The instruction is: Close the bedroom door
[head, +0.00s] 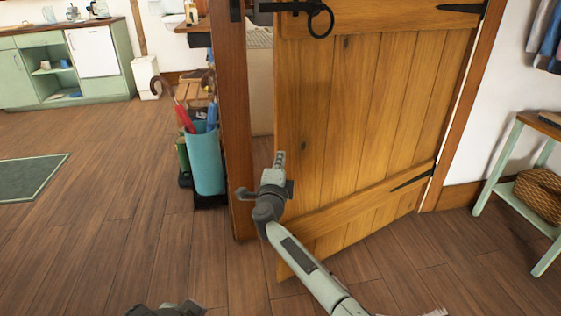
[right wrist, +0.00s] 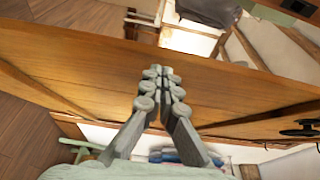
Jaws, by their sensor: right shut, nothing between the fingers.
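The wooden plank bedroom door (head: 365,110) stands ajar in the head view. Its hinge straps are on the right, and its free left edge is apart from the frame post (head: 232,120). A black ring handle (head: 320,20) hangs near the top of the door. My right gripper (head: 279,158) is shut and empty at the free edge, below the handle. In the right wrist view its closed fingers (right wrist: 160,72) overlap the door (right wrist: 75,60); I cannot tell whether they touch it. A dark part of mine at the bottom left may be my left gripper (head: 167,309); its jaws are unclear.
A blue umbrella stand (head: 205,160) stands just left of the frame post. A green side table (head: 497,165) with a basket (head: 538,195) stands at the right by the wall. Green kitchen cabinets (head: 60,75) are at the far left. The wooden floor (head: 110,200) at left is mostly clear.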

